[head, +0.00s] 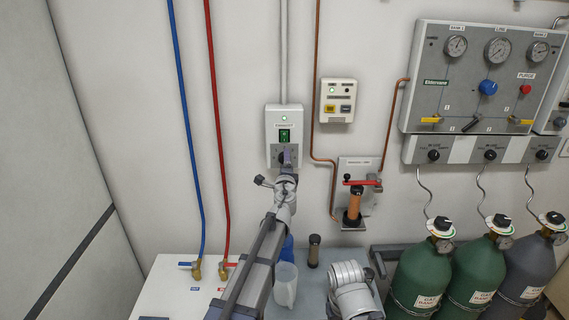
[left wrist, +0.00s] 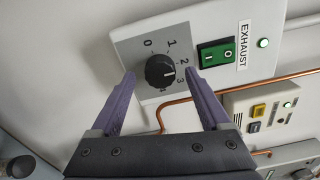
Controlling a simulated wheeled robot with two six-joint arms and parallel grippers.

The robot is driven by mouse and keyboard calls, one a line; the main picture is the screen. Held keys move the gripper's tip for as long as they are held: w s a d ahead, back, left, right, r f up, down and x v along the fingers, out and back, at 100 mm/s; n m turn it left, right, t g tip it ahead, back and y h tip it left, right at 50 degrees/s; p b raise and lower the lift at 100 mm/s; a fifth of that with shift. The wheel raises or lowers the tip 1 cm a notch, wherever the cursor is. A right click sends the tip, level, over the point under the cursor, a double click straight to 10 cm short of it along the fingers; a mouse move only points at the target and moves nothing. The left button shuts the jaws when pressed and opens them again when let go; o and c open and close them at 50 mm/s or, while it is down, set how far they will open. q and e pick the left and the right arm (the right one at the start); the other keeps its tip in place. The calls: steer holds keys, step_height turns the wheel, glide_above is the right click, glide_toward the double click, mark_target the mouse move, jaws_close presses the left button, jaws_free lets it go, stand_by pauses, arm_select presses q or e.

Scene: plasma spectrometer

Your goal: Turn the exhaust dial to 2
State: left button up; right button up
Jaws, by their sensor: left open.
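My left gripper (left wrist: 159,72) is open, with one purple finger on each side of the dial. Gaps show between the fingers and the knob. In the head view the left gripper (head: 287,157) is at the lower part of the white exhaust box (head: 271,122) and covers the dial. My right gripper is out of view.
A green switch (left wrist: 216,54) and a lit green lamp (left wrist: 263,43) are beside the dial. A copper pipe (head: 315,90) and a small control box (head: 337,100) are to the right. Gas cylinders (head: 420,280) stand farther right. A pale cup (head: 285,287) stands below the arm.

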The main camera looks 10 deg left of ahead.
arm_select(q)
steer(key=s+d, duration=0.1)
steer(key=s, duration=0.6)
steer(key=shift+d, duration=0.25)
steer(key=s+d+f+n+g, duration=0.2)
steer(key=s+f+n+g, duration=0.45)
steer(key=s+f, duration=0.4)
steer(key=s+d+f+n+g, duration=0.1)
steer(key=s+f+n+g, duration=0.6)
steer(key=s, duration=0.6)
steer(key=s+d+f+g+h, duration=0.1)
steer(key=s+d+f+g, duration=0.1)
steer(key=s, duration=0.4)
steer(key=s+d+f+g+h, duration=0.1)
steer(key=s+d+f+g, duration=0.1)
steer(key=s+d, duration=0.3)
steer(key=shift+s+f, duration=0.2)
steer(key=shift+s, duration=0.8)
